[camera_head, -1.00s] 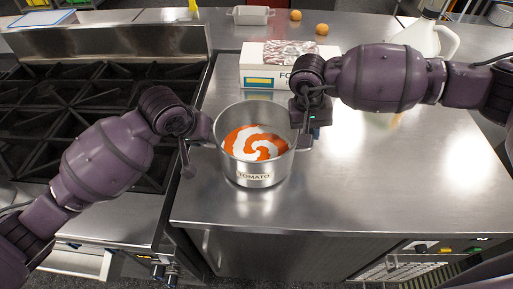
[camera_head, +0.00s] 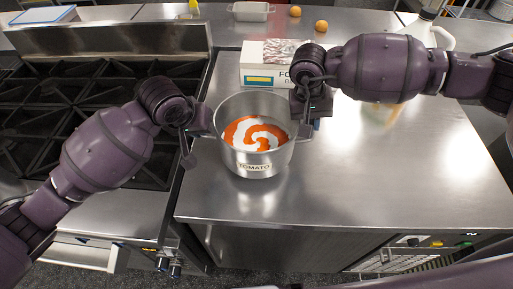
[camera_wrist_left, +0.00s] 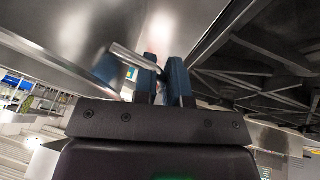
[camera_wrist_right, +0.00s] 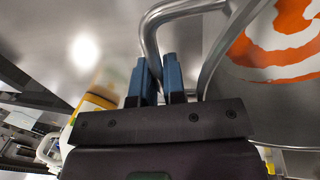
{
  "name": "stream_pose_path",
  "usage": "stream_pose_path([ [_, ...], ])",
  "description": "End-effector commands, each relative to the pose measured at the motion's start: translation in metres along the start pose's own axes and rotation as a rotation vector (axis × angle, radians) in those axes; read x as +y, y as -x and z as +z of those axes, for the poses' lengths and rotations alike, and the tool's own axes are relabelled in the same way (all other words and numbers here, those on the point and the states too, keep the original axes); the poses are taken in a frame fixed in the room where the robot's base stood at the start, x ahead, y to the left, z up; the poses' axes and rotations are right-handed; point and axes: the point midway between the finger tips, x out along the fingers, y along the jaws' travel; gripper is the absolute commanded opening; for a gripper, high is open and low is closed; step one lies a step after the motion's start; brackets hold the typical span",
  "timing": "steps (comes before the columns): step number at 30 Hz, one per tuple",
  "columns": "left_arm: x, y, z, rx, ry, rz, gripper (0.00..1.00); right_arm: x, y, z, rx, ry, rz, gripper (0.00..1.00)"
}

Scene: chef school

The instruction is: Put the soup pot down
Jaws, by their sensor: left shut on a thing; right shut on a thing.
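The soup pot (camera_head: 254,163) is a steel pot with a TOMATO label on its front and an orange and white swirl inside. It is upright at the left part of the steel counter; I cannot tell whether its base touches the top. My left gripper (camera_head: 205,134) is shut on the pot's left side handle, and the left wrist view shows its blue fingers (camera_wrist_left: 165,82) at the handle. My right gripper (camera_head: 305,118) is shut on the right side handle. The right wrist view shows its blue fingers (camera_wrist_right: 160,80) around the handle bar, with the swirl beside it.
A black stove (camera_head: 85,95) with grates lies left of the counter. A white box (camera_head: 262,65) stands behind the pot. A white jug (camera_head: 428,30), two oranges (camera_head: 321,26) and a small tray (camera_head: 251,11) are farther back.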

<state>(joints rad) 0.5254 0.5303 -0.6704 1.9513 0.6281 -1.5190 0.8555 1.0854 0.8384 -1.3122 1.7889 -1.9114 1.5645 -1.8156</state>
Motion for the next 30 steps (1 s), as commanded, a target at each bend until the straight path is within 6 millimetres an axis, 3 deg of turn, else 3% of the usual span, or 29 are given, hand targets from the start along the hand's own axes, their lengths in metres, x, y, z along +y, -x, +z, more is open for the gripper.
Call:
stream_pose_path([
  [11, 0.0, -0.001, 0.0, 0.004, -0.001, 0.002, 0.0, -0.001, -0.001, -0.001, 0.003, 0.0, -0.001, 0.0],
  [22, -0.004, -0.019, 0.007, 0.008, -0.002, 0.002, 0.0, -0.004, -0.02, 0.0, 0.006, -0.001, -0.002, 0.0],
  [30, 0.001, -0.002, 0.009, 0.009, -0.003, 0.003, 0.0, 0.0, -0.005, 0.007, 0.008, 0.0, -0.002, 0.0],
])
